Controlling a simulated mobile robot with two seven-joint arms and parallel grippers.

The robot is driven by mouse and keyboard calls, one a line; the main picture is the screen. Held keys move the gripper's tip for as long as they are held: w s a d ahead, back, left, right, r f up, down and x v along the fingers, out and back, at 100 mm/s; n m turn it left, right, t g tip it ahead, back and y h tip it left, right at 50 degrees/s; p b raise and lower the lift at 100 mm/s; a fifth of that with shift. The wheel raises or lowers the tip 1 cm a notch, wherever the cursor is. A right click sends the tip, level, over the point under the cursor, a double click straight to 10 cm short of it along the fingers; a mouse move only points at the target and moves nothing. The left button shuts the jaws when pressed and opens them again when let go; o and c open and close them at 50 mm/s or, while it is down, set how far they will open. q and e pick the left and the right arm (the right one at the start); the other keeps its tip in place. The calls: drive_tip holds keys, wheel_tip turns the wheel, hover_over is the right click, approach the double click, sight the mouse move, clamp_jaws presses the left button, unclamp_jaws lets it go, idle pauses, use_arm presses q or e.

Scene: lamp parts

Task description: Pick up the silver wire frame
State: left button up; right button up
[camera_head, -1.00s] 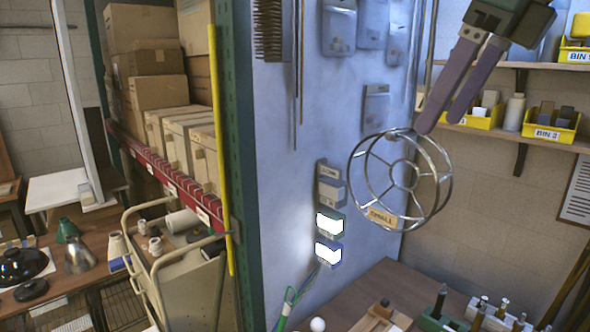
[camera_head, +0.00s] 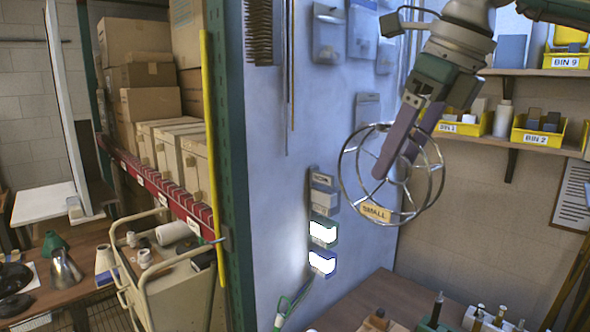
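The silver wire frame (camera_head: 342,172) is a round cage of two metal rings joined by wires and spokes. It hangs in front of the pale blue panel, with a tag reading SMALL (camera_head: 376,213) at its lower edge. My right gripper (camera_head: 395,168) comes down from the upper right. Its two purple-grey fingers overlap the upper middle of the frame, with a gap between them. I see no clear grip on a wire, and contact cannot be told. The fingers cover part of the frame's spokes. My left gripper is not in view.
The panel (camera_head: 275,130) holds grey pockets and lit boxes. Shelves with yellow bins (camera_head: 540,132) stand behind on the right. A brown table (camera_head: 370,295) with small parts lies below. Cardboard boxes and a cart (camera_head: 170,285) are on the left.

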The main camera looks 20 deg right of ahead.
drive_tip(key=c, duration=1.2)
clamp_jaws()
drive_tip(key=shift+r, duration=0.15)
